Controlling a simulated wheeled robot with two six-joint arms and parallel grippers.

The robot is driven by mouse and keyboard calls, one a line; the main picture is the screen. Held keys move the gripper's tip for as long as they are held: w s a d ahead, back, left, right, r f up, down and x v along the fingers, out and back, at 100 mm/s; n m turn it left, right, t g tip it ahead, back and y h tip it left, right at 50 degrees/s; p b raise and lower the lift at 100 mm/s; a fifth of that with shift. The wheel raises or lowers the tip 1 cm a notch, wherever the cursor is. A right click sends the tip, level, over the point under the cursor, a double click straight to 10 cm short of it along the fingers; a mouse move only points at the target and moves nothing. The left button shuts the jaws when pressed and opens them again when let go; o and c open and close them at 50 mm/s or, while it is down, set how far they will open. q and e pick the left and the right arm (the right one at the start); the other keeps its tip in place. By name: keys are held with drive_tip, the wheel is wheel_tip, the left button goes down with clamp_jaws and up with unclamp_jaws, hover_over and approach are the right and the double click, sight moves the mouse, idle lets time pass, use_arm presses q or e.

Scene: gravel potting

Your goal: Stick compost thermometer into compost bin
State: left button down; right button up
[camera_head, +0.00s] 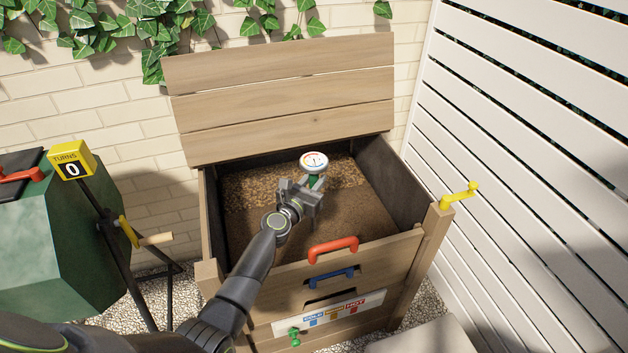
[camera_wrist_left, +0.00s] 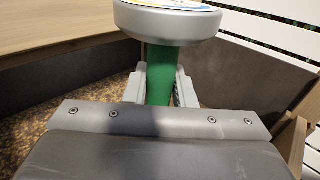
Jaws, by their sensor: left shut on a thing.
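The compost thermometer (camera_head: 314,162) has a round white dial with a coloured scale and a green grip below it. My left gripper (camera_head: 310,186) is shut on the green grip, which shows between the fingers in the left wrist view (camera_wrist_left: 160,78). The thermometer is over the open compost bin (camera_head: 405,205), a wooden box with dark inner walls and brown compost inside. The probe is hidden behind the gripper, so I cannot tell whether it touches the compost. My right gripper is not in view.
The bin's plank lid (camera_head: 280,95) stands open against the brick wall. The front has a red handle (camera_head: 333,248), a blue handle (camera_head: 331,278) and a cold-to-hot label. A green tumbler (camera_head: 60,230) stands left, a white slatted fence right.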

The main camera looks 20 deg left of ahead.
use_arm(q)
drive_tip(key=shift+f+b, duration=1.4)
drive_tip(key=shift+f, duration=0.3)
wheel_tip(320, 180, down, 2)
drive_tip(key=shift+f+b, duration=0.1)
drive_tip(key=shift+b, duration=1)
drive_tip(key=c, duration=0.6)
unclamp_jaws()
drive_tip(key=shift+c, duration=0.2)
drive_tip(key=shift+s, duration=0.1)
